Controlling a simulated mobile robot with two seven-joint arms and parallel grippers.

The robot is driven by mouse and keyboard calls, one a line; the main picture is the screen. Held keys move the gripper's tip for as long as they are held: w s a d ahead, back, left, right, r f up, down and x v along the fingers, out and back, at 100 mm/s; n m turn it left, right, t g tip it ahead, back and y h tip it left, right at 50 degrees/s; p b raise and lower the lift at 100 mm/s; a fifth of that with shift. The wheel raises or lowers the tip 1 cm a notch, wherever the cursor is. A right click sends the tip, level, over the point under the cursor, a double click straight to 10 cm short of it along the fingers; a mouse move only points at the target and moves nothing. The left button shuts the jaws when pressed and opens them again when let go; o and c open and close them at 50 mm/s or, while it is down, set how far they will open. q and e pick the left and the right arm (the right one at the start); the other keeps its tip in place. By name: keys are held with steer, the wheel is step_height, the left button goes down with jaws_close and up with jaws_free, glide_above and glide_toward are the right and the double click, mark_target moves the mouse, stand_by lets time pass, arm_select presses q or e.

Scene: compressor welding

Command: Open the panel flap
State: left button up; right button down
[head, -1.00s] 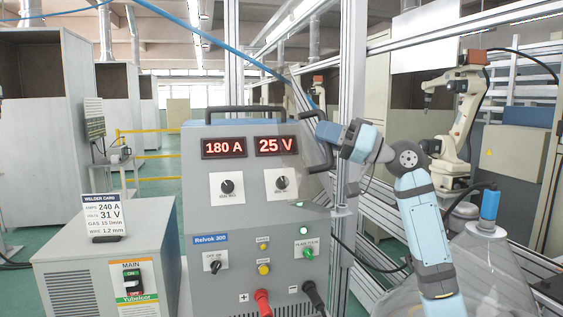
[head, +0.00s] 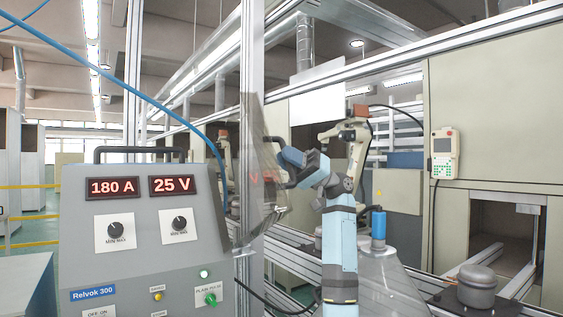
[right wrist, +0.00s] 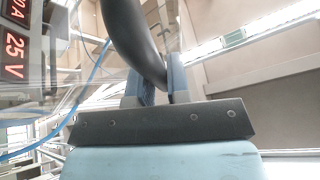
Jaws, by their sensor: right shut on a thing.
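The panel flap (head: 262,150) is a clear sheet at the right side of the grey welder panel (head: 135,225). It stands swung out from the panel face, seen at a steep angle, so the displays and knobs are uncovered. My right gripper (head: 288,168) is at the flap's right side. In the right wrist view, the right gripper's fingers (right wrist: 156,82) are shut around the curved black handle (right wrist: 132,35) of the flap. My left gripper is in neither view.
An aluminium frame post (head: 251,90) stands behind the flap. A blue cable (head: 150,75) arcs over the panel. A robot arm (head: 355,140), a teach pendant (head: 445,153) and a grey compressor (head: 477,287) are to the right.

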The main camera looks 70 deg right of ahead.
steer(key=c, duration=1.1)
jaws_free()
steer(key=b+v, duration=0.1)
steer(key=v, duration=0.6)
steer(key=shift+s, duration=0.2)
steer(key=shift+d, duration=0.15)
